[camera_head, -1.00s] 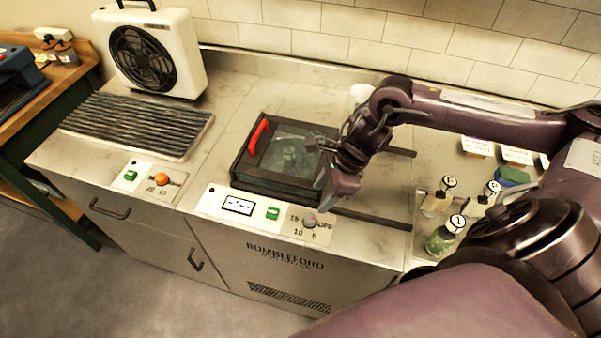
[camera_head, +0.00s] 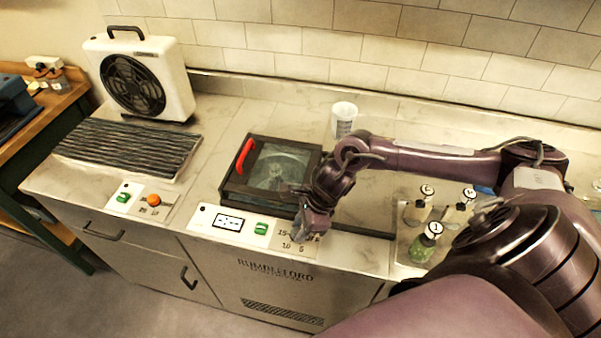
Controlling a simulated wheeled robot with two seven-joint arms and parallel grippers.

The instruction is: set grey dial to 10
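The grey dial is on the front control panel (camera_head: 232,224) of the counter, by the printed marks 15, 10 and 5. In the head view my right gripper (camera_head: 300,232) is right over the dial and hides it, so I cannot see where the dial points. The fingers point down at the dial's place. I cannot tell whether they touch it or how far apart they are. My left gripper is not in view.
A dark-framed glass-topped box (camera_head: 268,177) with a red handle (camera_head: 245,157) stands behind the panel. An orange dial (camera_head: 153,200) is at the left. A white cup (camera_head: 344,118) stands behind, labelled jars (camera_head: 424,243) at right. A fan unit (camera_head: 146,78) stands back left.

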